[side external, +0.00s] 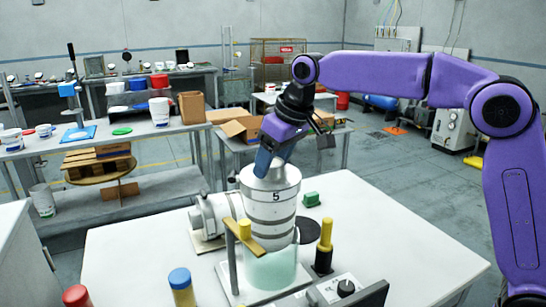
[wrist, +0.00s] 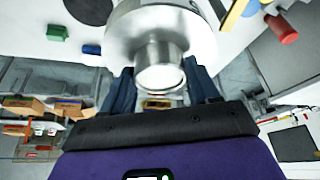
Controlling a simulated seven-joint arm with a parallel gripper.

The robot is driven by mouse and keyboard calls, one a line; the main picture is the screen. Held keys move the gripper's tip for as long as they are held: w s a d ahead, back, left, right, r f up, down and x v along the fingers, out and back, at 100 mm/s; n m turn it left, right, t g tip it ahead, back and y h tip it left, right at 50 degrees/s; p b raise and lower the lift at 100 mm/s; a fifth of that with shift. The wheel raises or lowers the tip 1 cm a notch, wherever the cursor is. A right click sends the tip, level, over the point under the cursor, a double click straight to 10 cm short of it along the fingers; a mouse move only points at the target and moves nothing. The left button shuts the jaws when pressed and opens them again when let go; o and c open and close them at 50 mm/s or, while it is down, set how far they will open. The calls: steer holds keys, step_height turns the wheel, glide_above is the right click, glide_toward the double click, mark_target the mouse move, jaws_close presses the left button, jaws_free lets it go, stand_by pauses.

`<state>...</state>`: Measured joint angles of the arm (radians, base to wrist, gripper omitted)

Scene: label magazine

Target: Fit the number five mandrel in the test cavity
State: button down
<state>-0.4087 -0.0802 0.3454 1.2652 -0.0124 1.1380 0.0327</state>
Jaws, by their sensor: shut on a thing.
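The number five mandrel (side external: 272,212) is a grey-white cylinder with darker bands, a "5" on its side and a narrower neck on top. My gripper (side external: 267,163) is shut on that neck from above. In the wrist view the neck (wrist: 160,62) sits between the two fingers of my gripper (wrist: 160,85). The test cavity (side external: 272,271) is a pale green translucent cup on a white base. The mandrel is at the cavity's mouth, looking slightly tilted; its lower end overlaps the rim, and I cannot tell how far inside it is.
A yellow bar (side external: 246,238) on a post stands close in front of the mandrel. A grey-white cylindrical part (side external: 213,216) lies left. A yellow-topped black post (side external: 324,247) and a control box (side external: 342,288) stand right. A green block (side external: 312,199) lies behind. The table's right side is clear.

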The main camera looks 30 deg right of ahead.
mark_target(274, 204)
steer(key=shift+f, duration=5.05)
stand_by(0.4)
steer(key=shift+c, duration=1)
jaws_free()
steer(key=shift+f, duration=0.15)
steer(key=v, duration=1.7)
steer(key=shift+r, duration=0.35)
